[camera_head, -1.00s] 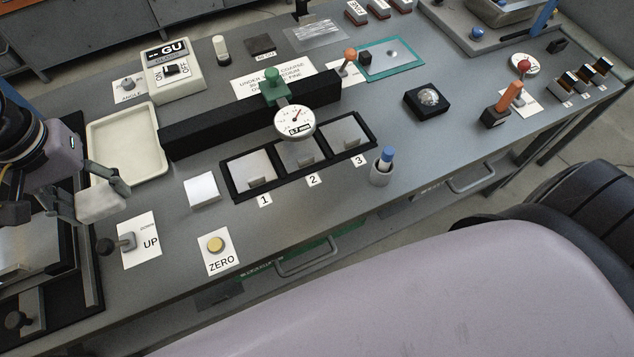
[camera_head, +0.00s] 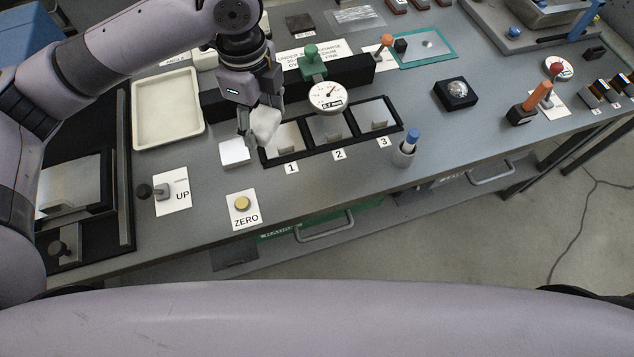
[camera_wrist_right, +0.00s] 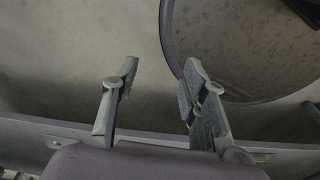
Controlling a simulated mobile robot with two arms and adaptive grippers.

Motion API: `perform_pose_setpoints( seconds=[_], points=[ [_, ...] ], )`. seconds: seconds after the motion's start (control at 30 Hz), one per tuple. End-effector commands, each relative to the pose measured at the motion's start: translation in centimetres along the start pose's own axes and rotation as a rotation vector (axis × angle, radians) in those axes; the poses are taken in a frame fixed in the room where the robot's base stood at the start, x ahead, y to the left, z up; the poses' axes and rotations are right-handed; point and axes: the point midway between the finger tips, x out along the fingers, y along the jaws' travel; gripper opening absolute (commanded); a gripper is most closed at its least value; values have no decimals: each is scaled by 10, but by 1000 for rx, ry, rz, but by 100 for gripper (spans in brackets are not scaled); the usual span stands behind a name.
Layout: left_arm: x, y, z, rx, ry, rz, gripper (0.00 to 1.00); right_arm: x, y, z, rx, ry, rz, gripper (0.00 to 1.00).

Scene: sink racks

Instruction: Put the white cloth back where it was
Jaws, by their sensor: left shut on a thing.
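The white cloth (camera_head: 266,127) is a small crumpled bundle in the head view. My left gripper (camera_head: 255,128) is shut on it and holds it over the bench, beside the white square block (camera_head: 234,151) and near the left end of the black frame with panels 1 to 3 (camera_head: 271,160). Part of the cloth is hidden behind the gripper's finger. I cannot tell whether the cloth touches anything below. My right gripper (camera_wrist_right: 158,80) shows in the right wrist view, open and empty, with a grey floor beyond its fingers.
An empty cream tray (camera_head: 166,140) lies left of the gripper. A dial gauge (camera_head: 327,96) stands on the black bar behind the panels. The yellow ZERO button (camera_head: 242,204), the UP lever (camera_head: 165,191) and a blue-capped holder (camera_head: 405,155) are near the front edge.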

Motion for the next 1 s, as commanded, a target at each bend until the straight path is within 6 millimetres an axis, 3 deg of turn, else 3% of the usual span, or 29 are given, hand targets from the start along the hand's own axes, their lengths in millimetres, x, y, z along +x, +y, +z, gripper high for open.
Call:
perform_pose_setpoints(
  seconds=[0.4,0.6,0.87,1.0],
  points=[
    [-1,-14,-58,1009,4,1,35,-14,4,14,-1,-23,4,40],
    [-2,-18,-81,1408,2,-1,35,-19,4,13,0,-23,4,40],
    [0,-19,-94,1648,1,2,35,-21,4,11,0,-20,4,40],
    [21,-18,-94,1665,5,5,35,-27,4,9,0,-18,4,40]
  ],
)
